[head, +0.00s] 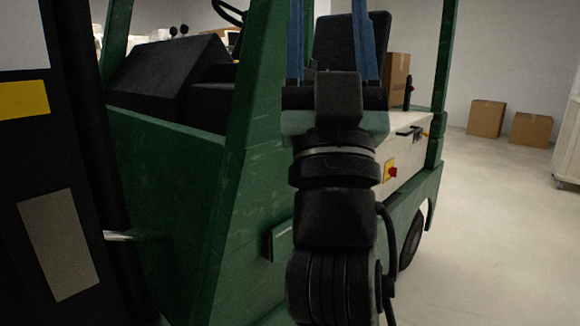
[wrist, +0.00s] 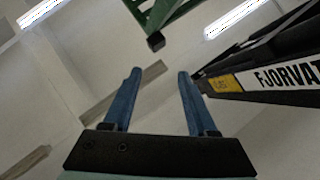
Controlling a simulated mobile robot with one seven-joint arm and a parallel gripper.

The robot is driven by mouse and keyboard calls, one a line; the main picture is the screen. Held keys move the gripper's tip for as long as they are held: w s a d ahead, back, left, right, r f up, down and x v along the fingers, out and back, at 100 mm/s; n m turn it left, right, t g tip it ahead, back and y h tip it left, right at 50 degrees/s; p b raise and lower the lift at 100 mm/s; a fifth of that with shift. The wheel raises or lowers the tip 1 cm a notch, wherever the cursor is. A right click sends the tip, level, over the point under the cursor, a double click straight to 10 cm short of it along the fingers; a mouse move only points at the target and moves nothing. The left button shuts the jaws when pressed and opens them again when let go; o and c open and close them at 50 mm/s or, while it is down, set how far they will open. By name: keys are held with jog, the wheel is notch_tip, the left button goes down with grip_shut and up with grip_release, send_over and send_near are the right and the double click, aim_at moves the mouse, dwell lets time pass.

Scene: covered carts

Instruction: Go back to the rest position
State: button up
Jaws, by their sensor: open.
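My gripper (head: 333,40) points up in front of a green cart with a roof frame (head: 165,185) in the head view. Its two blue fingers stand apart, with nothing between them. In the wrist view my gripper (wrist: 160,88) is also open and empty, facing the ceiling. A green frame piece (wrist: 165,20) of the cart shows beyond the fingertips. My arm hides part of the cart's seat and side.
A dark panel with a yellow label (head: 24,99) stands close on the left. A dark lettered beam (wrist: 285,78) is right of the fingers in the wrist view. Cardboard boxes (head: 486,119) stand by the back wall. The floor (head: 480,240) at right is clear.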

jog(key=s+a+g+y, duration=0.15)
jog(key=s+a, duration=0.25)
jog(key=s, duration=0.7)
notch_tip(320, 180, up, 30)
jog(key=p, duration=3.1)
jog(key=shift+w+d+r+h, duration=0.15)
jog(key=shift+d+r+h, duration=0.05)
jog(key=shift+h, duration=0.25)
